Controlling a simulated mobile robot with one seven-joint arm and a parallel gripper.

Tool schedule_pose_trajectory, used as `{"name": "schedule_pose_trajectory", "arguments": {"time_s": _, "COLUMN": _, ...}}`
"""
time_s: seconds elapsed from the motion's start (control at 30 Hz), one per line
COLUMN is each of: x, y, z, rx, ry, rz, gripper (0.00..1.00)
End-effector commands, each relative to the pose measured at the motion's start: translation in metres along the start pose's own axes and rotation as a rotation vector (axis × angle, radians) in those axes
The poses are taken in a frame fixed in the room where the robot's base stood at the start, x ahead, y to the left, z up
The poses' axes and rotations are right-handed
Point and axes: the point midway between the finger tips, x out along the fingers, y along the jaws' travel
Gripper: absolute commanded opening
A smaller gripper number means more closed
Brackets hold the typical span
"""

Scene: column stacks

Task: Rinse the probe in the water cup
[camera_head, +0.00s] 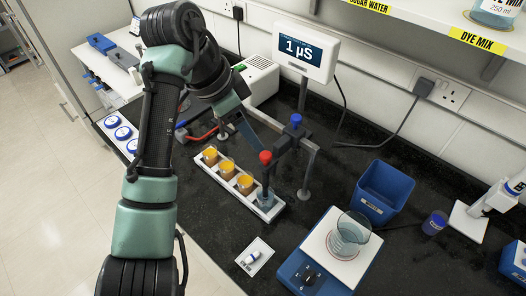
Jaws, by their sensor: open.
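A white tray (224,184) on the black bench holds a row of cups. Cups with orange-yellow contents (227,170) fill most of the row. A clear bluish cup (265,198) stands at its right end and looks like the water cup. A probe with a red top (265,157) stands upright at that cup; how deep its tip reaches is hidden. My gripper (274,149) is open, close beside the red top. Whether its fingers surround or touch the probe is unclear. The meter screen (307,52) reads 1 µS.
A grey post (311,172) and a blue knob (295,118) stand just right of my gripper.

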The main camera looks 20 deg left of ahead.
Motion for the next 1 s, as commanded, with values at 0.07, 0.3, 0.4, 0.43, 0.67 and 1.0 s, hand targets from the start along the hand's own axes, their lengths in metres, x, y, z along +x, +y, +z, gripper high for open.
{"name": "schedule_pose_trajectory", "arguments": {"time_s": 0.07, "x": 0.023, "y": 0.002, "z": 0.000, "rx": 0.001, "ry": 0.003, "rz": 0.005, "gripper": 0.63}}
{"name": "schedule_pose_trajectory", "arguments": {"time_s": 0.3, "x": 0.059, "y": 0.000, "z": -0.001, "rx": -0.001, "ry": -0.001, "rz": 0.001, "gripper": 0.63}}
{"name": "schedule_pose_trajectory", "arguments": {"time_s": 0.4, "x": 0.070, "y": 0.000, "z": -0.001, "rx": -0.002, "ry": 0.000, "rz": 0.000, "gripper": 0.63}}
{"name": "schedule_pose_trajectory", "arguments": {"time_s": 0.43, "x": 0.072, "y": 0.000, "z": -0.001, "rx": -0.002, "ry": 0.000, "rz": -0.001, "gripper": 0.63}}
{"name": "schedule_pose_trajectory", "arguments": {"time_s": 0.67, "x": 0.080, "y": 0.000, "z": -0.001, "rx": -0.001, "ry": 0.001, "rz": -0.003, "gripper": 0.63}}
{"name": "schedule_pose_trajectory", "arguments": {"time_s": 1.0, "x": 0.079, "y": 0.000, "z": -0.001, "rx": -0.001, "ry": 0.001, "rz": -0.002, "gripper": 0.29}}
